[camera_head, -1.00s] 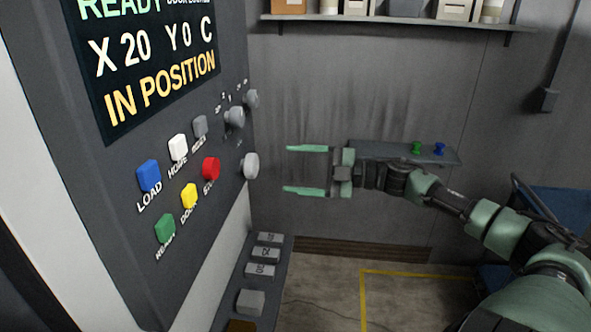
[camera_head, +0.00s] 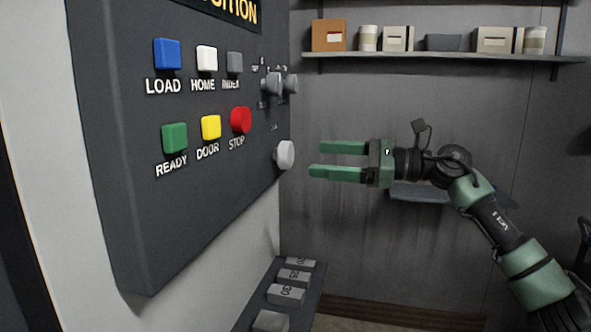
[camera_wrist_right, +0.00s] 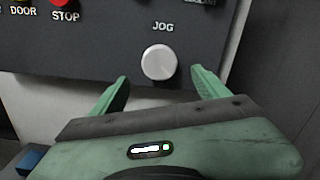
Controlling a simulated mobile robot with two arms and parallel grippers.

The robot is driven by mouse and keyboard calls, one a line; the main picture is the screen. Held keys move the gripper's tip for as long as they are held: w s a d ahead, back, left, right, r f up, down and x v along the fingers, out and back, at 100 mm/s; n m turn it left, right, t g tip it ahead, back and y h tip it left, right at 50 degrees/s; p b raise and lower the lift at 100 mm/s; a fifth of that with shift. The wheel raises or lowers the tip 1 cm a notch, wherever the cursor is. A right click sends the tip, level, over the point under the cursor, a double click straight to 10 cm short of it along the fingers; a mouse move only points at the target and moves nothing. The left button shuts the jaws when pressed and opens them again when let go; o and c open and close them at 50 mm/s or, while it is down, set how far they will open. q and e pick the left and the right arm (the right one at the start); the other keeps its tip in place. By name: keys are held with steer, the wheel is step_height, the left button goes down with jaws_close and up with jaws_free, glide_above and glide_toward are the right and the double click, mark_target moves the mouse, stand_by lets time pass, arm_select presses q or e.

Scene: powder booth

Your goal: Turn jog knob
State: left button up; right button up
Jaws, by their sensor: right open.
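The jog knob is a round, light grey knob (camera_head: 285,155) low on the right part of the dark control panel (camera_head: 120,215). In the right wrist view the knob (camera_wrist_right: 159,62) sits under the word JOG. My right gripper (camera_head: 316,160) is open and empty, with its green fingers pointing at the panel. In the head view its fingertips are a short way right of the knob, apart from it. In the right wrist view the knob lies beyond and between the two fingertips (camera_wrist_right: 160,82). My left gripper is not in view.
Push buttons sit left of the knob, including a red STOP button (camera_head: 241,120) and a yellow DOOR button (camera_head: 211,127). Other grey knobs (camera_head: 272,84) are above it. Numbered grey blocks (camera_head: 286,294) stand on a ledge below. A shelf (camera_head: 440,57) holds boxes and cups behind.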

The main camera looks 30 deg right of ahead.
mark_target(291, 156)
steer(key=p+x, duration=0.1)
steer(key=x, duration=0.1)
steer(key=p+x, duration=0.2)
steer(key=x, duration=0.1)
steer(key=shift+w+a+r, duration=0.2)
steer(key=shift+a+r, duration=0.05)
steer(key=shift+r, duration=0.05)
steer(key=shift+w+a+f, duration=0.2)
steer(key=shift+w+a, duration=0.25)
steer(key=shift+w, duration=0.1)
steer(key=c, duration=1.4)
